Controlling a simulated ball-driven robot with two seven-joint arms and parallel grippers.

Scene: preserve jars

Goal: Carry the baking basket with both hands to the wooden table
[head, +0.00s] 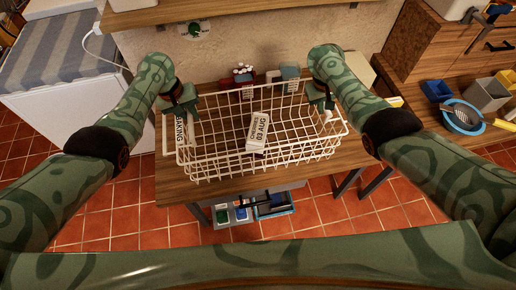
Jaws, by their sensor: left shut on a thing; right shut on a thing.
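The baking basket (215,160) is a white wire basket with a "BAKING" tag on its left side. It is over the wooden table (178,190); I cannot tell whether its base touches the top. A small carton (258,135) labelled "03 AUG" shows inside the basket. My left gripper (183,108) is shut on the left part of the basket's rim. My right gripper (322,102) is shut on the right part of the rim. The exact finger contact is too small to see.
A red item (236,83) and a grey-green item (290,74) stand at the table's back, behind the basket. A crate (275,208) sits low below the front edge. A counter at right holds a blue bowl (463,117). A white appliance (70,120) stands at left.

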